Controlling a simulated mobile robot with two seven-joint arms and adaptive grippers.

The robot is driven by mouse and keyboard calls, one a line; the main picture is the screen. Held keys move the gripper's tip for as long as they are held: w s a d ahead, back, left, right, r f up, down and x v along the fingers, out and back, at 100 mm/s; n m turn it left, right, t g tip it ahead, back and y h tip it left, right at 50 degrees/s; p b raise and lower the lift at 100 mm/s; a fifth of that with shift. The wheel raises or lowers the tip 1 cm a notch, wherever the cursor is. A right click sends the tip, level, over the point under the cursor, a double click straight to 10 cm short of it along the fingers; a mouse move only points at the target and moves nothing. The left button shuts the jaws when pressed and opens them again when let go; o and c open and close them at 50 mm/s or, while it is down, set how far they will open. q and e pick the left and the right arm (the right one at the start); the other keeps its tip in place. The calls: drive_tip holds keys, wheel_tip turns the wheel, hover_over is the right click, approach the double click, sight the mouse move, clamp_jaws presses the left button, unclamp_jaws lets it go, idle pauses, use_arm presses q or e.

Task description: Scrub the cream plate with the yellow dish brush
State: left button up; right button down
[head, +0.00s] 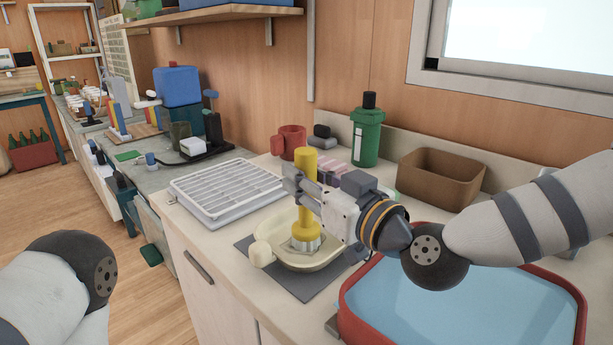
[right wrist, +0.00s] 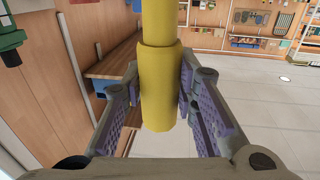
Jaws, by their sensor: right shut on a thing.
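The cream plate (head: 325,261) lies on a dark grey mat (head: 303,287) on the counter. A pale rounded knob shows at its left side. The yellow dish brush (head: 305,225) stands upright over the plate, head down. Its pale lower end appears to touch the plate's inside, though exact contact is hard to tell. My right gripper (head: 302,190) is shut on the brush handle, reaching in from the right. In the right wrist view the yellow handle (right wrist: 160,60) stands between the finger pads (right wrist: 160,100). Only a link of my left arm shows; its gripper is out of view.
A red-rimmed basin of blue water (head: 460,305) sits at front right. A white slatted rack (head: 226,188) is left of the plate. Behind stand a red mug (head: 290,141), a green bottle (head: 367,135) and a brown open box (head: 441,178).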

use_arm(q)
drive_tip(key=shift+s+f, duration=0.2)
use_arm(e)
drive_tip(key=shift+f+x, duration=0.2)
drive_tip(key=shift+x, duration=1.1)
drive_tip(key=shift+s+a, duration=0.15)
drive_tip(key=shift+a, duration=0.05)
use_arm(q)
drive_tip(key=shift+w+r, duration=0.2)
drive_tip(key=shift+w, duration=0.1)
use_arm(e)
drive_tip(key=shift+r, duration=0.15)
use_arm(q)
drive_tip(key=shift+r, duration=0.1)
use_arm(e)
drive_tip(key=shift+r, duration=0.1)
drive_tip(key=shift+s+d, duration=0.15)
drive_tip(key=shift+p+v, duration=0.65)
drive_tip(key=shift+v, duration=0.4)
drive_tip(key=shift+d, duration=0.3)
use_arm(q)
drive_tip(key=shift+w+r+t, duration=0.4)
drive_tip(key=shift+w+r, duration=0.35)
drive_tip(key=shift+w, duration=0.1)
